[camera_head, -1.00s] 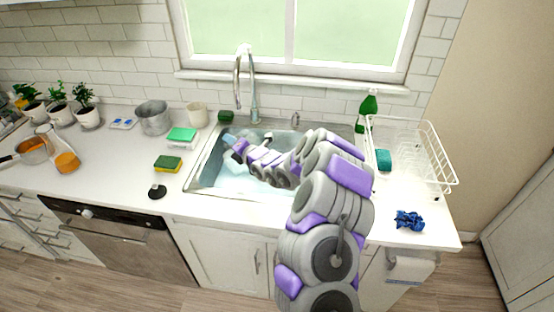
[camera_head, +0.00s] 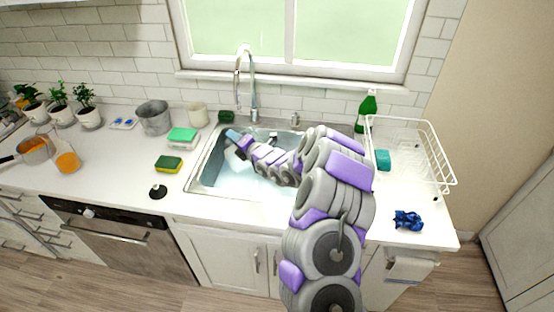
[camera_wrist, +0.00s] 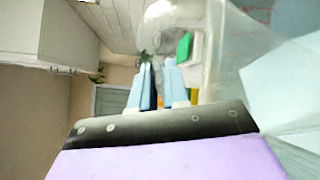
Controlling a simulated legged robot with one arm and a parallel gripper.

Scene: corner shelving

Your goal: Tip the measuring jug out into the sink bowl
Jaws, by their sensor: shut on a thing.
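My gripper (camera_head: 231,135) reaches over the left part of the sink bowl (camera_head: 205,178). In the wrist view, its two light blue fingers (camera_wrist: 158,88) are close together, shut on the measuring jug (camera_wrist: 245,40). The jug is clear with faint red markings and fills much of the upper right there. In the head view, the jug is hard to make out against the pale sink, below the gripper. Its exact tilt and whether anything is left in it cannot be told.
A tall faucet (camera_head: 252,90) stands behind the sink. Sponges (camera_head: 169,164), a metal pot (camera_head: 154,117) and an orange-filled container (camera_head: 68,161) are on the left counter. A white dish rack (camera_head: 430,150), green bottle (camera_head: 367,108) and blue cloth (camera_head: 408,220) are on the right.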

